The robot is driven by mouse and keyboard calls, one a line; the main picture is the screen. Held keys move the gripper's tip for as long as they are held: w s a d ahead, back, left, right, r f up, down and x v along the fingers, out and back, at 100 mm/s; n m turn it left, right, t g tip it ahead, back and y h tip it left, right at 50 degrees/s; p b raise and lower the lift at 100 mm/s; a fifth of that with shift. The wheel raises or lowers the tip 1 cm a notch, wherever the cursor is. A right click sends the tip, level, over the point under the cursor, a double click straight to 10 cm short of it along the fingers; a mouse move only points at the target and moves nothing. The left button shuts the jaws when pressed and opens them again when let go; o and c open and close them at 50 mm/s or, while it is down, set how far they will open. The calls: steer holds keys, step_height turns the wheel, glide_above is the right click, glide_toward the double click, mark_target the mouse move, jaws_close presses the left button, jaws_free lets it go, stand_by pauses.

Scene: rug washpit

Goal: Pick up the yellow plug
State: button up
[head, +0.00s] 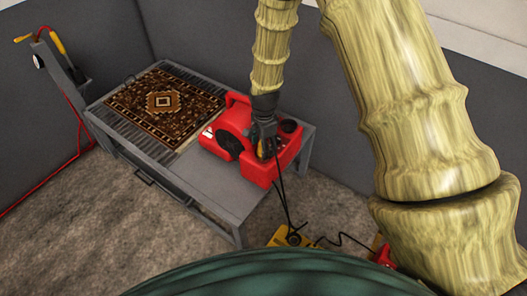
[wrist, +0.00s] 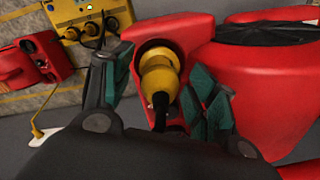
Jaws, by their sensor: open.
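The yellow plug (wrist: 160,75) sits in a round recess on the red machine (wrist: 255,80), with its black cable end toward the wrist camera. My gripper (wrist: 161,82) is open, with one teal-padded finger on each side of the plug. A gap shows between the plug and the left finger; whether the right finger touches it is hard to tell. In the head view, my gripper (head: 264,138) points down at the red machine (head: 230,160), and only a small bit of the plug (head: 261,149) shows beside the fingers.
The machine stands on a grey slatted table (head: 200,188) beside a patterned rug (head: 163,101). A yellow socket box (head: 292,238) and a red device (head: 384,256) are on the floor, with black cables. A grey post (head: 58,70) with a red hose stands left. Dark walls enclose the back.

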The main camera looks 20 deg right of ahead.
steer(key=c, duration=1.2)
steer(key=shift+r, duration=0.1)
